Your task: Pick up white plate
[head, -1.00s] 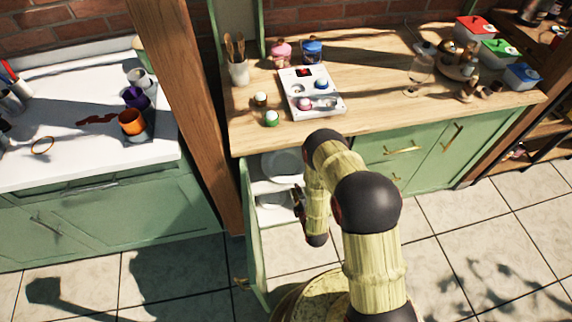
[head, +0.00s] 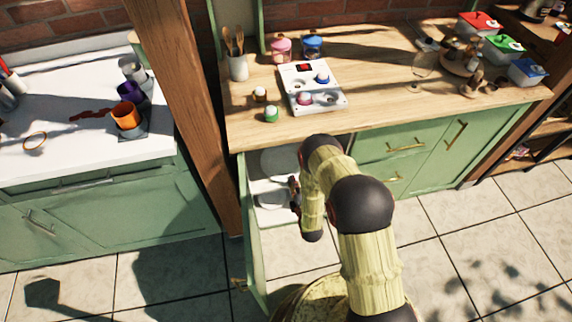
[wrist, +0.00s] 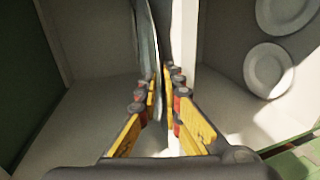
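Two white plates show at the right of the wrist view, one lower (wrist: 268,70) and one partly cut off above it (wrist: 284,10). A thin pale plate-like edge (wrist: 149,45) runs down toward my fingertips there. My gripper (wrist: 163,82) has its yellow fingers apart, with this edge seemingly between their tips; contact is unclear. In the head view my gripper (head: 294,192) is at the open cabinet, beside a white plate (head: 271,201) on the lower level. Another white plate (head: 279,162) is above, partly shaded by the counter. My arm hides part of the cabinet.
The open green cabinet door (head: 252,240) stands left of my arm. A pale shelf edge (wrist: 187,40) is close to the right finger. The wooden counter (head: 385,105) above carries a white board (head: 331,100), jars and cups. The tiled floor at right is clear.

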